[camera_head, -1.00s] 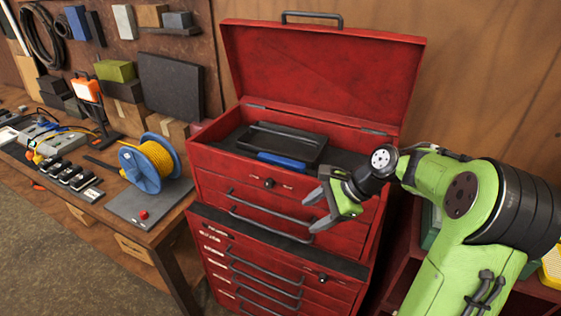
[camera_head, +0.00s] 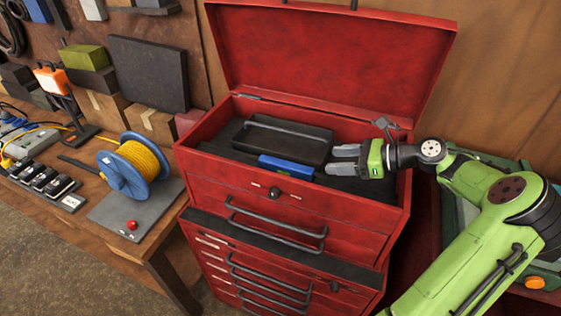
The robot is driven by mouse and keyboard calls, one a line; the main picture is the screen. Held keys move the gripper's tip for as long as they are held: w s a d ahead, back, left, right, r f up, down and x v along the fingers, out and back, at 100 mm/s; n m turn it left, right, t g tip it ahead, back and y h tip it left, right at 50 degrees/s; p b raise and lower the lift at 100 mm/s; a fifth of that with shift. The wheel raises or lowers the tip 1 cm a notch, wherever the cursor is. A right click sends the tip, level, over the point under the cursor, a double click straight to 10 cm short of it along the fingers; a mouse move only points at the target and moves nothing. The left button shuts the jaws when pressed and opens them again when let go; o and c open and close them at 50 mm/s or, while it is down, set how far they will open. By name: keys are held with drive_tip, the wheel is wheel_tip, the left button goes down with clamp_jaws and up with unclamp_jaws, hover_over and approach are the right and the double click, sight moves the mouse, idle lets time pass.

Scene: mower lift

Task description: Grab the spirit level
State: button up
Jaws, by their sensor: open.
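A short blue bar (camera_head: 287,168), which looks like the spirit level, lies in the open top of the red tool chest (camera_head: 250,190), along the front side of a black tray (camera_head: 290,133). Its fine detail is too small to make out. My gripper (camera_head: 333,160) is over the right part of the open chest top, its grey fingers pointing left. It is open and empty, with its fingertips just to the right of the bar's right end and apart from it.
The chest's raised red lid (camera_head: 330,55) stands behind my gripper. The chest's front wall and handles are below it. A workbench on the left carries a blue cable reel (camera_head: 123,175) with yellow cable. A green case (camera_head: 545,250) is at the right, partly behind my arm.

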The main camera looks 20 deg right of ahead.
sight(287, 163)
drive_tip(key=x, duration=1.4)
drive_tip(key=shift+s+a+f, duration=0.1)
drive_tip(key=shift+s, duration=0.1)
drive_tip(key=shift+w+f, duration=0.1)
drive_tip(key=shift+w, duration=0.1)
drive_tip(key=shift+s, duration=0.25)
drive_tip(key=c, duration=0.4)
clamp_jaws()
